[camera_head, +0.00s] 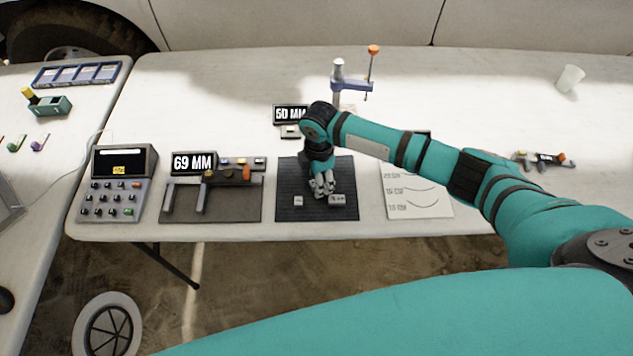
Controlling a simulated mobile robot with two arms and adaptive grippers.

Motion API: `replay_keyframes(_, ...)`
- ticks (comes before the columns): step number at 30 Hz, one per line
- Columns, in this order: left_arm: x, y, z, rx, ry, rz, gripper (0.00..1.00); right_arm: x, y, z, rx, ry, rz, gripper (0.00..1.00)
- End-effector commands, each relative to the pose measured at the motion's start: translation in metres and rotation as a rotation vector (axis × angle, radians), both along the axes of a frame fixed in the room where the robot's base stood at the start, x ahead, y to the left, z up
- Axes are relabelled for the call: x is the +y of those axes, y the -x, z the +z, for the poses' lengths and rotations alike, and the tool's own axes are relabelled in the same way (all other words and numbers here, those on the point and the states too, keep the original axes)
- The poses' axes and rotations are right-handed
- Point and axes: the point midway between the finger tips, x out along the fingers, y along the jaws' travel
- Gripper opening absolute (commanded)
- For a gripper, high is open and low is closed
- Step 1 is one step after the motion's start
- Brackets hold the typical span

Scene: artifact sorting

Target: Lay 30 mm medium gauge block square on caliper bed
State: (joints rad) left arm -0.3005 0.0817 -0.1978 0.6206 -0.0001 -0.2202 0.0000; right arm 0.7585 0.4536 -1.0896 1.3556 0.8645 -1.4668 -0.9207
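The caliper bed (230,208) is a dark grey plate left of centre, with two upright light grey jaws and a display (193,163) reading 69 MM behind it. A black ribbed mat (288,176) lies to its right. A small light block (298,201) and a longer grey block (337,200) lie on the mat. Their sizes cannot be read. My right gripper (323,186) points down over the mat, just behind and between these blocks. Whether its fingers hold anything is too small to tell. My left gripper is out of view.
A 50 MM display (290,114) with a small pale piece in front stands behind the mat. A keypad device (112,185) is left of the bed. A marked white sheet (420,205) lies to the right. A blue clamp stand (345,85) and white cup (570,78) stand farther back.

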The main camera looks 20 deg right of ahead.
Motion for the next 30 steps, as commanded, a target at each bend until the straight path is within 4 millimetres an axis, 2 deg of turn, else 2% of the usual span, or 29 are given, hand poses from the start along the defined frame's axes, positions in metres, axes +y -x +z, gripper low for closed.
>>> replay_keyframes(4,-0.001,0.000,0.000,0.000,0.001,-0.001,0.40,0.000,0.000,0.000,0.000,0.000,0.000,0.47)
replay_keyframes(15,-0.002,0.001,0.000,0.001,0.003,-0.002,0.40,0.000,0.000,0.001,0.000,0.000,0.000,0.00)
replay_keyframes(25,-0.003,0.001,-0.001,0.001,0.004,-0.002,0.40,0.000,0.000,0.003,0.000,0.000,0.000,0.00)
replay_keyframes(30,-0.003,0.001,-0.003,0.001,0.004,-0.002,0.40,0.000,-0.001,0.016,-0.003,0.000,-0.001,0.00)
